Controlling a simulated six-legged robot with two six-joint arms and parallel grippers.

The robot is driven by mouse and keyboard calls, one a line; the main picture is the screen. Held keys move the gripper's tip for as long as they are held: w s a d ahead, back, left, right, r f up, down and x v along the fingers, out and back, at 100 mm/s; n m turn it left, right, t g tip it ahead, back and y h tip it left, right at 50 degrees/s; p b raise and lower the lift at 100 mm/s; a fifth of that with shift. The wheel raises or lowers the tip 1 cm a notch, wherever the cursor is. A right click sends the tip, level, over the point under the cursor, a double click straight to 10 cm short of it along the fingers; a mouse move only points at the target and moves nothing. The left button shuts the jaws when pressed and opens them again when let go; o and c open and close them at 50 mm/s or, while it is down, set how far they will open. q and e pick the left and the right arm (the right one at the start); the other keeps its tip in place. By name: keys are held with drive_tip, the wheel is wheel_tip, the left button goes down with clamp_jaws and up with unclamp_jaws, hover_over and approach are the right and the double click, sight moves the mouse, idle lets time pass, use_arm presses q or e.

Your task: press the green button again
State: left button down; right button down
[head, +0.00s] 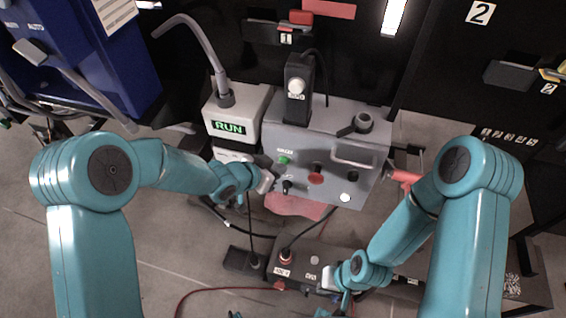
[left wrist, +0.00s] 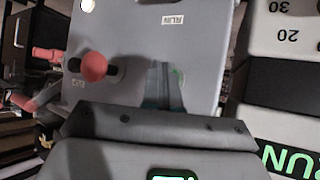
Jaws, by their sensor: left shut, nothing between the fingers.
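The green button (head: 284,160) is on the upper left of the grey control panel (head: 335,130), under a small label. My left gripper (head: 268,181) is shut and empty at the panel's left edge, just below and left of the green button in the head view. A gap to the button shows there. In the left wrist view the closed fingers (left wrist: 164,86) point at the grey panel face below the RUN label; the button itself is not clearly visible there. My right gripper (head: 332,280) is low, by the dark box; its finger opening is unclear.
The display (head: 228,128) reads RUN in green. A dark box (head: 300,266) with a red knob is on the floor. A blue cabinet (head: 85,60) stands left.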

use_arm(q)
drive_tip(key=shift+s+a+b, duration=0.3)
drive_tip(key=shift+s+b, duration=0.35)
drive_tip(key=shift+s, duration=0.2)
drive_tip(key=s+b, duration=0.1)
drive_tip(key=s+a+b, duration=0.1)
drive_tip(key=s, duration=0.2)
drive_tip(key=shift+s+a+b, duration=0.25)
drive_tip(key=shift+s+b, duration=0.15)
idle(0.6)
